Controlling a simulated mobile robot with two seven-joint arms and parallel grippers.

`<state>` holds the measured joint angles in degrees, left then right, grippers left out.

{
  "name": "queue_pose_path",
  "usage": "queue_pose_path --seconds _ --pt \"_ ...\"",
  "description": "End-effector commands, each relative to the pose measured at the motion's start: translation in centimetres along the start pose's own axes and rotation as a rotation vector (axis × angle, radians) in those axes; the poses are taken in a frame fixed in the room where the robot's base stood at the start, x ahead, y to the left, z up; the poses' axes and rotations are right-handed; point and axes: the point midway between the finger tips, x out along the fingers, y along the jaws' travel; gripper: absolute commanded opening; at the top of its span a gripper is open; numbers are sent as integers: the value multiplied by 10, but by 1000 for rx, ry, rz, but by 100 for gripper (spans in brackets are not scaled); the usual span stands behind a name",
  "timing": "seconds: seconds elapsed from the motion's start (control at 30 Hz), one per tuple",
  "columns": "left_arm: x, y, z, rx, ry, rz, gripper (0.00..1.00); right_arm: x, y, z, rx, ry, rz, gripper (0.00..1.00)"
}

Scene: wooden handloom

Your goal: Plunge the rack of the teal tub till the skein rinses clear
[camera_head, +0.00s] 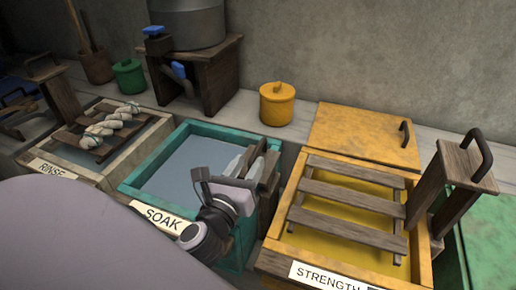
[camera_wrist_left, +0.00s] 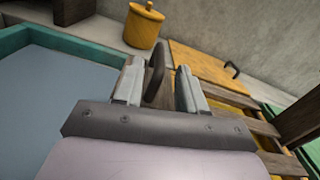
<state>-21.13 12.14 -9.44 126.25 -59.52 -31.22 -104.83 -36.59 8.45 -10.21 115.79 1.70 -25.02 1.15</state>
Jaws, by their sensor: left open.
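The teal tub (camera_head: 185,127), labelled SOAK, holds flat grey-blue liquid. I see no rack slats or skein in it. Its wooden rack post (camera_head: 269,178) stands at the tub's right side, partly hidden by my left gripper (camera_head: 250,165). In the left wrist view, a dark handle (camera_wrist_left: 155,72) stands between the open fingers of this gripper (camera_wrist_left: 158,88); I cannot tell whether they touch it. The pale twisted skein (camera_head: 112,125) lies on the wooden rack of the RINSE tub (camera_head: 75,158), at the left. My right gripper is not in view.
A yellow tub (camera_head: 285,252) labelled STRENGTH, with a slatted rack and tall handled post (camera_head: 440,190), stands close on the right. A yellow lidded pot (camera_head: 277,104) stands behind. A metal vat (camera_head: 188,22) on a wooden stand is at the back.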

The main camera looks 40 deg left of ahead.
Motion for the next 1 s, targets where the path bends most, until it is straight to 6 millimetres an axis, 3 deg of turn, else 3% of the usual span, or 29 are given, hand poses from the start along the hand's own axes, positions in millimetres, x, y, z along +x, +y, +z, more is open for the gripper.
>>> queue_pose_path --seconds 0.2,0.4,0.8,0.93,1.0 --pt "31 0 2 -1 -3 0 40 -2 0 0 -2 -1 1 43" --pt "49 0 1 -2 -2 0 40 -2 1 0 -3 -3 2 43" --pt "55 0 0 -3 0 0 40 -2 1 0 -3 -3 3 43" --pt "55 0 0 -3 0 0 0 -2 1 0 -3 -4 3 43" --pt "55 0 0 -4 0 -1 0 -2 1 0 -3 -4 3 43"
